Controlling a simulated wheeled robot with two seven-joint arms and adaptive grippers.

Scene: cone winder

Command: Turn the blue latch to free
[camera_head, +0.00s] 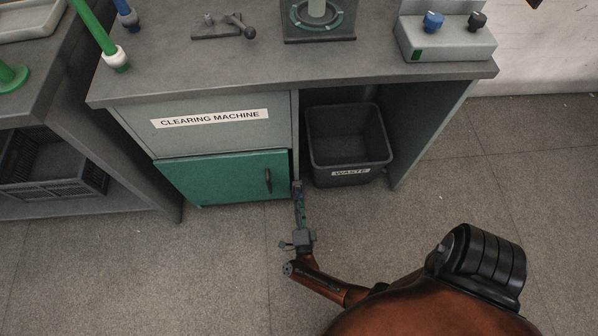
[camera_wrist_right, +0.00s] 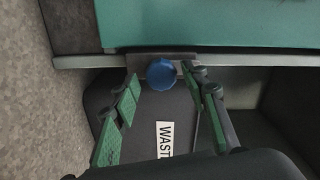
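The blue latch (camera_wrist_right: 161,73) is a round blue knob on a dark plate at the edge of the green door (camera_wrist_right: 220,22), in the right wrist view. In the head view the same green door (camera_head: 222,176) is closed, and my right gripper hides the latch. My right gripper (camera_head: 299,200) is at the door's right edge, beside its dark handle (camera_head: 268,180). In the right wrist view the right gripper (camera_wrist_right: 160,76) is open, one fingertip on each side of the latch. Gaps show between the knob and both fingers. My left gripper is not in view.
The black waste bin (camera_head: 348,140) stands right of the door, close to my right gripper. The clearing machine's worktop (camera_head: 330,67) overhangs above. A control box (camera_head: 445,42) with a blue and a black knob sits on it. Floor in front is clear.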

